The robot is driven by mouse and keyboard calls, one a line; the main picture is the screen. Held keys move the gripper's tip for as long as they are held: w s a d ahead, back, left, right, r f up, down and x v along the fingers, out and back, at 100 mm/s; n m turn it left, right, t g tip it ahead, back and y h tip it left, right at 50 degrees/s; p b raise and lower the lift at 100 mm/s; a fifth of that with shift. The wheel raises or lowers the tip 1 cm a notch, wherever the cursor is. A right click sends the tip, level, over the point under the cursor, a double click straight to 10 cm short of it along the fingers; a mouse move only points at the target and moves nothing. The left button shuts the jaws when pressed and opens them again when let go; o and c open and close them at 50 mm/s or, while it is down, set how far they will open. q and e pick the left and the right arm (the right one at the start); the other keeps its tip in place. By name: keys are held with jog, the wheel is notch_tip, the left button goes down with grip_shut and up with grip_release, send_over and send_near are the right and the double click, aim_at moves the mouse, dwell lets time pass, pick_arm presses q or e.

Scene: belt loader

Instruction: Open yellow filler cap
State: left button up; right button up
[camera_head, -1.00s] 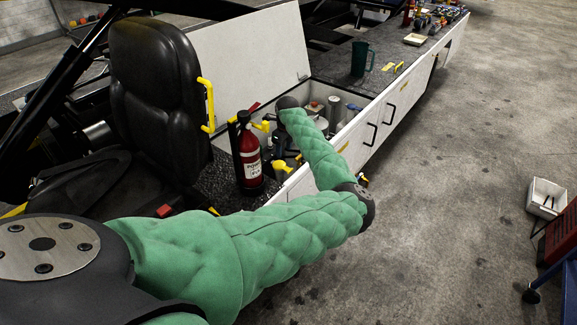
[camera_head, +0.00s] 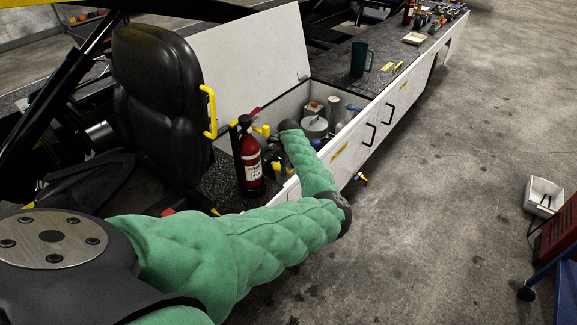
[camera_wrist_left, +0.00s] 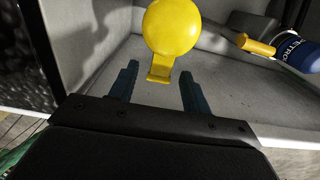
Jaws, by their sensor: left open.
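The yellow filler cap (camera_wrist_left: 172,28) shows in the left wrist view as a round disc with a small tab at its lower edge. It is at the top of the picture, ahead of my left gripper (camera_wrist_left: 158,84). The two dark fingers are apart, with the tab seen between their tips. No contact shows. In the head view my green left arm reaches into the open side compartment, and its fingers are mostly hidden by the wrist and clutter. I cannot single out the cap there. My right gripper is not in view.
A blue bottle (camera_wrist_left: 296,50) with a yellow nozzle lies right of the cap. In the head view, a red fire extinguisher (camera_head: 250,160) stands left of my wrist, by the black seat (camera_head: 160,95). A raised white lid (camera_head: 250,55) is behind. A green mug (camera_head: 360,58) stands on the counter.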

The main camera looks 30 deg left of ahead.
pick_arm(q)
grip_shut()
